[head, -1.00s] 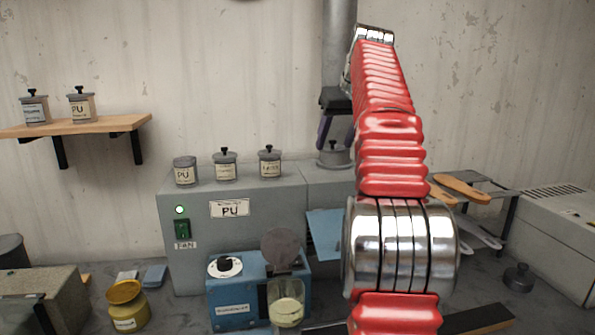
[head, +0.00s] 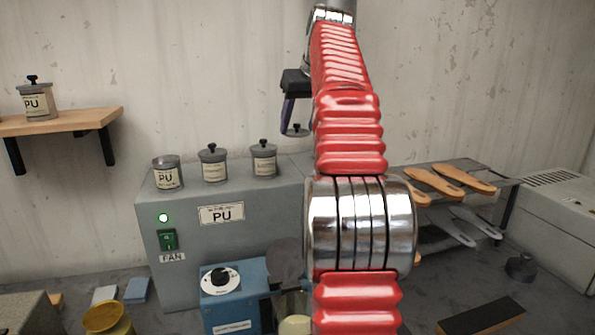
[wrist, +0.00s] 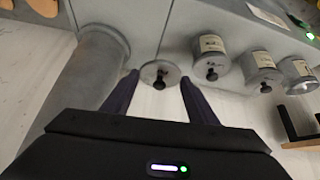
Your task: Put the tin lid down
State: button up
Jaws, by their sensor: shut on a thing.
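The tin lid (head: 296,131) is a small grey disc with a black knob. My gripper (head: 291,125) is shut on it and holds it above the top of the grey fan box (head: 230,240). In the wrist view the lid (wrist: 150,70) sits between the purple fingertips of my gripper (wrist: 160,76). On the box stand an open-topped tin (head: 167,175) without a lid, a lidded tin (head: 214,167) in the middle and another lidded tin (head: 264,163) nearest the held lid. My arm hides the box's right part in the head view.
A wall shelf (head: 70,120) at left carries a lidded PU tin (head: 37,100). A blue machine (head: 235,300) stands before the box. A rack with orange soles (head: 463,178) is at right. A grey duct (wrist: 90,75) rises beside the lid in the wrist view.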

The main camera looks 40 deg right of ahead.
jog(key=shift+s+d+f, duration=0.1)
jog(key=shift+s+f, duration=0.05)
jog(key=shift+s, duration=0.05)
jog(key=shift+f, duration=2.95)
jog(key=shift+f, duration=1.95)
jog(key=o, duration=1)
jog(key=shift+o, duration=0.2)
jog(key=shift+r, duration=0.1)
jog(key=v, duration=1.2)
